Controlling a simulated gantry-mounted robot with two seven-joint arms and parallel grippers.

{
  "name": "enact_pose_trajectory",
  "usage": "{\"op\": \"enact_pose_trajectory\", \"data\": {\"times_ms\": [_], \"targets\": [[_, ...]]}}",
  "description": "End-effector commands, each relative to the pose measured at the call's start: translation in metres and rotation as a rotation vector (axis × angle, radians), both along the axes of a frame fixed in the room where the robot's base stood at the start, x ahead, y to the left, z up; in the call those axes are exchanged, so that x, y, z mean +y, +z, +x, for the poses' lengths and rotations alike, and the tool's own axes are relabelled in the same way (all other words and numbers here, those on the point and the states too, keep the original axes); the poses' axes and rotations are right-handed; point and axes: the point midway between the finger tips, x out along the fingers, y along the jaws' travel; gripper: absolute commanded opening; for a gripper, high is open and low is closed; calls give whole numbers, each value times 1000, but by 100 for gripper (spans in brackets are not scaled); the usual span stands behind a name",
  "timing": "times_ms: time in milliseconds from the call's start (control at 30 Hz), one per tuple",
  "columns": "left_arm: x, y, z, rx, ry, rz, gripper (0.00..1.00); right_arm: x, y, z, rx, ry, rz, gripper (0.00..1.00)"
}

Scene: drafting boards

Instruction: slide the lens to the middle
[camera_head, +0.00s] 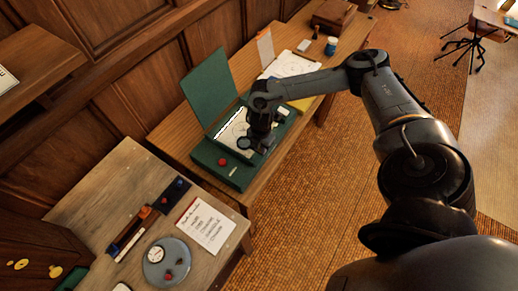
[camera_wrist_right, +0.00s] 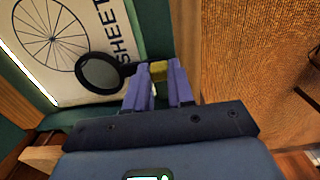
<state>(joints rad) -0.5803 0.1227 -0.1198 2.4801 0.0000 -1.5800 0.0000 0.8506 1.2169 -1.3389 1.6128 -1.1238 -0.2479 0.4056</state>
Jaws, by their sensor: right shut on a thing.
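In the head view the lens (camera_head: 244,143) shows small and dark beside my right gripper (camera_head: 260,144). In the right wrist view my right gripper (camera_wrist_right: 159,78) is shut on a small yellowish piece at the end of the lens's short arm. The white sheet (camera_wrist_right: 75,20) bears a spoked wheel drawing and the word SHEET. It lies on the green drafting board (camera_head: 206,155). My left gripper is not in view.
A raised green panel (camera_head: 208,88) stands behind the board. A red knob (camera_head: 222,162) sits at the board's near end. Another sheet (camera_head: 290,65) lies farther along the desk. A nearer table (camera_head: 120,175) holds a list (camera_head: 205,226) and a round grey dish (camera_head: 167,262).

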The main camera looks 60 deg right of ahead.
Motion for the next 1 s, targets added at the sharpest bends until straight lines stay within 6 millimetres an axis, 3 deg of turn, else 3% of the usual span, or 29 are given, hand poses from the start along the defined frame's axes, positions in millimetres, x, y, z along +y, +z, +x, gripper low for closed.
{"op": "enact_pose_trajectory", "data": {"times_ms": [100,233,567,600,767,1000], "targets": [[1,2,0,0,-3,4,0,-27,0,-4,1,-9,-3,0],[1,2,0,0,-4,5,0,-48,0,-6,1,-6,-2,0],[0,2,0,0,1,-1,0,-54,0,-5,0,-3,-3,0],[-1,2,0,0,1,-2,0,-54,0,-6,0,-3,-3,24],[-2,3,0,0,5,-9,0,-53,0,-5,-1,-3,-2,49],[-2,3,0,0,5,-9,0,-53,0,-5,-1,-2,-1,49]]}}
